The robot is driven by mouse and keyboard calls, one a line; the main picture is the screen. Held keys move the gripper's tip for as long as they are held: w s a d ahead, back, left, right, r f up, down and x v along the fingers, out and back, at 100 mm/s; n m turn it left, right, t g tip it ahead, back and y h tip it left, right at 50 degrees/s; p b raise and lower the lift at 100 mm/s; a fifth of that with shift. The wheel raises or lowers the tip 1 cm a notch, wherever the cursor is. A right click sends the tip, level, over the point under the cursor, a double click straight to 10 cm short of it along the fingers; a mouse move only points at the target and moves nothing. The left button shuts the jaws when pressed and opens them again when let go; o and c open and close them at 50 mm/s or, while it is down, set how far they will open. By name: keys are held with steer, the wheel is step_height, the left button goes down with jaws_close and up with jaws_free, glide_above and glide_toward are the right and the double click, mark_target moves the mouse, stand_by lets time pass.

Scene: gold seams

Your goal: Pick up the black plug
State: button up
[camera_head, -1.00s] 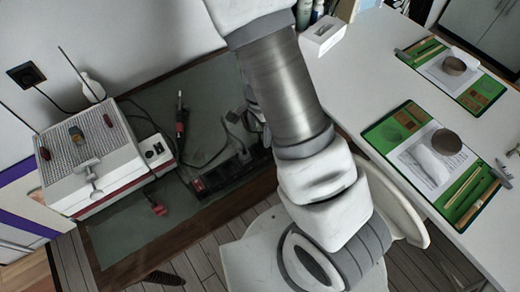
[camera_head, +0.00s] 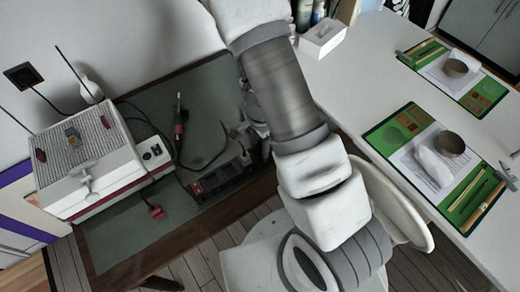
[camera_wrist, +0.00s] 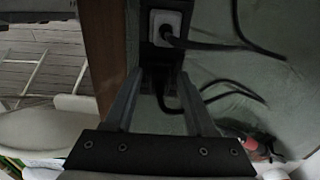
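The black plug (camera_wrist: 160,86) shows in the wrist view as a dark shape between my fingers, with a black cable running off to its right. It is dark against the black power strip (camera_wrist: 178,56), so its outline is hard to make out. My gripper (camera_wrist: 160,76) is above the strip, its two fingers apart on either side of the plug; no firm contact shows. In the head view the power strip (camera_head: 222,178) lies on the green mat near the workbench's edge. My arm hides most of my gripper there, and the plug cannot be picked out.
A grey plug (camera_wrist: 168,24) sits in the strip beside the black one. A soldering iron (camera_head: 179,122) and a white device (camera_head: 80,165) with a red-tipped lead are left of the strip. A white chair (camera_head: 395,205) and a white table (camera_head: 375,95) stand right of it.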

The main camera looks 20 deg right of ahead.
jaws_close()
steer(key=shift+r, duration=0.15)
steer(key=shift+r, duration=0.3)
step_height(320, 180, up, 4)
steer(key=shift+d+f+p, duration=0.1)
steer(key=shift+d+p, duration=0.05)
steer(key=shift+p, duration=0.6)
steer(key=s+d+r+p, duration=0.5)
steer(key=d+r, duration=0.4)
steer(key=r, duration=0.2)
steer(key=shift+s+d+r, duration=0.2)
steer(key=shift+s+d, duration=0.2)
